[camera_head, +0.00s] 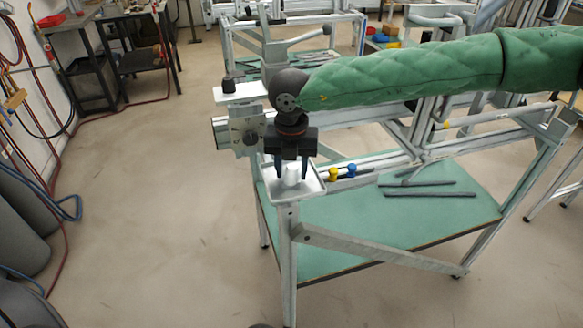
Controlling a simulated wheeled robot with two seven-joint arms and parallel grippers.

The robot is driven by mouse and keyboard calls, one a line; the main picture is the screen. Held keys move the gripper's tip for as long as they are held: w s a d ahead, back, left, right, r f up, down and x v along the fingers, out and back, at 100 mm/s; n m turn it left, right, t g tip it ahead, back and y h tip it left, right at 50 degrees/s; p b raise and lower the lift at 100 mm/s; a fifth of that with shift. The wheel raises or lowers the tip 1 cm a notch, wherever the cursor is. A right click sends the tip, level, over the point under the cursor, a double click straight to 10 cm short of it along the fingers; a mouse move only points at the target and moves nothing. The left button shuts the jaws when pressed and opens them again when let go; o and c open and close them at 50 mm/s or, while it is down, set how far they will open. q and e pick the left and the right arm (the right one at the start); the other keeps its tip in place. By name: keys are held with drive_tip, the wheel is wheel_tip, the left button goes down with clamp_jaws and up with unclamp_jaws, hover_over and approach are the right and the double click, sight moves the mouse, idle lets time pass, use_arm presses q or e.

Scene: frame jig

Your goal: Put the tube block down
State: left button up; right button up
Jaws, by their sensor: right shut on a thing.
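My right gripper (291,172) points straight down at the left end of the frame jig. Its two dark fingers are shut on a small whitish block, which I take to be the tube block (292,175). The block is between the fingertips, low inside a small white tray (315,191) on top of a jig post. I cannot tell whether the block touches the tray floor. The fingers hide its sides. My left gripper is not in view.
A clamp plate (246,128) stands just behind and left of the gripper. Yellow and blue knobs (351,170) sit to the right of the tray. Dark bars (430,194) lie on the green lower shelf (360,222). The floor (160,200) to the left is clear.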

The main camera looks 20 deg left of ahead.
sight(291, 177)
drive_tip(key=o, duration=1)
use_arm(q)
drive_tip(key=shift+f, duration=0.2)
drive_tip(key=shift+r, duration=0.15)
use_arm(e)
drive_tip(key=shift+r, duration=0.1)
drive_tip(key=shift+w+r, duration=0.1)
drive_tip(key=shift+r, duration=0.75)
wheel_tip(291, 177, up, 3)
drive_tip(key=shift+r+b, duration=0.15)
drive_tip(key=shift+b, duration=0.2)
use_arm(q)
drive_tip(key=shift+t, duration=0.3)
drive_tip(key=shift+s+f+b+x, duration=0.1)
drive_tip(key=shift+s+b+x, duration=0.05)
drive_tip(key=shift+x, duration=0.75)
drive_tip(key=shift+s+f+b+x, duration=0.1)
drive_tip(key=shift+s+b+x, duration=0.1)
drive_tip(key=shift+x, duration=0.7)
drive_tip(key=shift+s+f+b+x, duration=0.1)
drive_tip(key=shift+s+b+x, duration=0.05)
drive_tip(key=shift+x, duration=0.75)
use_arm(e)
drive_tip(key=shift+r, duration=3.5)
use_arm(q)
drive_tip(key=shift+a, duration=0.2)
